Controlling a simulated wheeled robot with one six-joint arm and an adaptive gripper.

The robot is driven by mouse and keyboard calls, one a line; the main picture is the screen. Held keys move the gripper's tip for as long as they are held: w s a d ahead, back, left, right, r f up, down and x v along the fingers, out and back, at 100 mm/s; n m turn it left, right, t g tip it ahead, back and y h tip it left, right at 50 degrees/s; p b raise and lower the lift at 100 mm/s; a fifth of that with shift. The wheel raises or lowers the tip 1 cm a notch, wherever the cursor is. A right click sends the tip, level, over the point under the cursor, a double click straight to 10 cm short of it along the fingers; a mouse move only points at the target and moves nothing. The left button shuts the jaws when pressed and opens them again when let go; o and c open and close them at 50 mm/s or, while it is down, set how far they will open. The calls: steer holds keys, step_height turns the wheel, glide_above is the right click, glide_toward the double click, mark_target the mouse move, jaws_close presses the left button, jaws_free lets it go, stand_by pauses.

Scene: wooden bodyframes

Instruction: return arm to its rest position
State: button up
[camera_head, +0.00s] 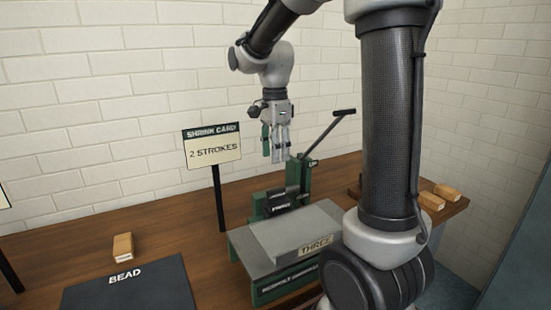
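My gripper (277,157) hangs from my raised arm with its fingers pointing down, in front of the white brick wall. It is above the green machine with the black lever, apart from the table. I see no object hanging between the fingers. They are small and seen at an angle, so I cannot tell whether they are open or shut.
A green press (303,180) with a raised black handle stands behind a grey block marked THREE (290,230). A sign reading 2 STROKES (212,147) stands on a post. A black BEAD mat (130,285), a wooden block (123,247) and several blocks at right lie on the table.

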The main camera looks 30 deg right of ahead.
stand_by(0.8)
steer(key=s+r+n+t, duration=0.1)
steer(key=s+n+t, duration=0.1)
steer(key=s+n, duration=0.7)
steer(key=s+d+r+n+t, duration=0.1)
steer(key=s+r+n+t, duration=0.1)
steer(key=s+n, duration=0.7)
steer(key=shift+s+d+r+t, duration=0.2)
steer(key=shift+s+d+t, duration=0.1)
steer(key=shift+s, duration=0.8)
